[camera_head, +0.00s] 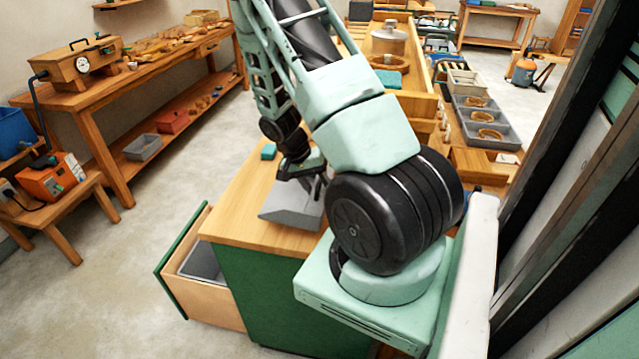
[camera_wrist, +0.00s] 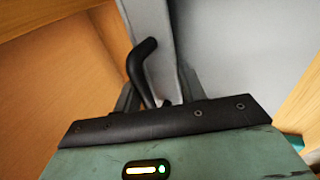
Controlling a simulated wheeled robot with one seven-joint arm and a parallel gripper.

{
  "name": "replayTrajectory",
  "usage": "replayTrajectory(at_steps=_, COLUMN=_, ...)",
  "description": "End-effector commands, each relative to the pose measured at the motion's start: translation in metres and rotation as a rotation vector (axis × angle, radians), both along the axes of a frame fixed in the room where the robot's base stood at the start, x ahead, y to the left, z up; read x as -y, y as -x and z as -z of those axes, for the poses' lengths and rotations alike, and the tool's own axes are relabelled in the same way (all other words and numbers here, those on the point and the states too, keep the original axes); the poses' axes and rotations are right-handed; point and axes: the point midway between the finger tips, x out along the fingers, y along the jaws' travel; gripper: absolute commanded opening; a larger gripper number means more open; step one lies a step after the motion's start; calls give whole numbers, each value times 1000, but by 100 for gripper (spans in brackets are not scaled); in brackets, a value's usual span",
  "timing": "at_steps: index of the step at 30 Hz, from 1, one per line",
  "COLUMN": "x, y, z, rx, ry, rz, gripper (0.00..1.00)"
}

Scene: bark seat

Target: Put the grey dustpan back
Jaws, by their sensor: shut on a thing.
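The grey dustpan (camera_head: 288,207) is at the wooden top of the green cabinet (camera_head: 262,228); I cannot tell whether it touches the top. My gripper (camera_head: 302,172) is above the dustpan, shut on it. In the wrist view, the dustpan's broad grey surface (camera_wrist: 235,45) fills the upper middle and right, just beyond my gripper (camera_wrist: 158,98). A black curved piece (camera_wrist: 140,65) shows beside the fingers. The exact grip point is partly hidden by the black gripper body.
A drawer (camera_head: 218,296) stands open at the cabinet's left, with a grey bin (camera_head: 203,262) inside. A small teal block (camera_head: 269,151) lies on the cabinet top behind the dustpan. A long workbench (camera_head: 150,75) runs along the left. The floor (camera_head: 130,240) between is clear.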

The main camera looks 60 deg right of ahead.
Motion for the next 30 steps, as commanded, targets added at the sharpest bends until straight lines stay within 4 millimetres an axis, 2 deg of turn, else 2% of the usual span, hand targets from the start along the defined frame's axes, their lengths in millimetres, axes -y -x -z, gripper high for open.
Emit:
replayTrajectory(at_steps=1, x=0, y=0, z=7, rx=0, ry=0, rz=-1, gripper=0)
replayTrajectory(at_steps=15, x=0, y=0, z=49, rx=1, ry=0, rz=0, gripper=0)
replayTrajectory(at_steps=30, x=0, y=0, z=53, rx=1, ry=0, rz=1, gripper=0)
